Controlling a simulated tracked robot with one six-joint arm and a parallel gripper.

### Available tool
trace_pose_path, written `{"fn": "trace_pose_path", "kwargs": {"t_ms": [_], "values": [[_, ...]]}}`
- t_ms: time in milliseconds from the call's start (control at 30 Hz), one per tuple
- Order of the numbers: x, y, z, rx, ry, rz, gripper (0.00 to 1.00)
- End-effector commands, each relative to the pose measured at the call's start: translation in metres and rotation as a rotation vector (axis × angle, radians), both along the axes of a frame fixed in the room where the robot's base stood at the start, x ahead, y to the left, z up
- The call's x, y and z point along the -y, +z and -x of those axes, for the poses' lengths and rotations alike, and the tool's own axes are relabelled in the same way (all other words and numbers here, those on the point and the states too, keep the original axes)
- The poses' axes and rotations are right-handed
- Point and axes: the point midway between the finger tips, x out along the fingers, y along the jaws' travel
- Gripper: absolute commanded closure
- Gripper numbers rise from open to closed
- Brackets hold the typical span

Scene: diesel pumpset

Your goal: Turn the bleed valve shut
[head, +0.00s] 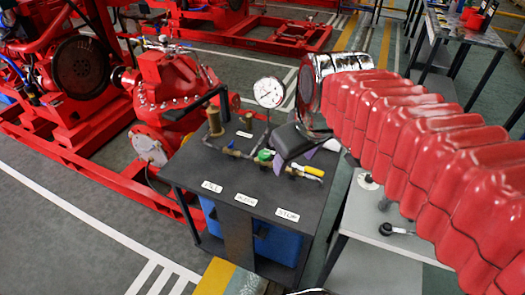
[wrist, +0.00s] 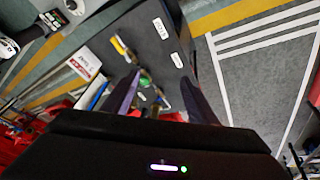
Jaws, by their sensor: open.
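A pipe run with small valves lies on the dark bench top (head: 185,170). A green valve part (head: 265,155) sits mid-run, and a yellow lever (head: 313,172) sticks out at the right end. I cannot tell for certain which one is the bleed valve; the middle label is blurred. My gripper (head: 296,160) is over the right part of the run, its jaws apart and empty. In the wrist view my gripper (wrist: 160,77) has the green part (wrist: 146,82) between its fingers in the picture; contact cannot be told. The yellow lever (wrist: 120,45) is outside the left finger.
A pressure gauge (head: 268,92) stands behind the pipes, close to my arm. Brass fittings (head: 215,123) rise at the left. Labels (head: 245,199) line the front edge. A red pump (head: 165,90) stands behind left; a grey side table (head: 365,225) is at right.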

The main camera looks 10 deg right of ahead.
Motion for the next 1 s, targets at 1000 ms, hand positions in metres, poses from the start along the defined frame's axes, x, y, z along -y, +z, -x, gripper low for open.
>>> {"fn": "trace_pose_path", "kwargs": {"t_ms": [1000], "values": [[-0.001, -0.042, -0.209, -0.255, 0.79, 0.204, 0.47]]}}
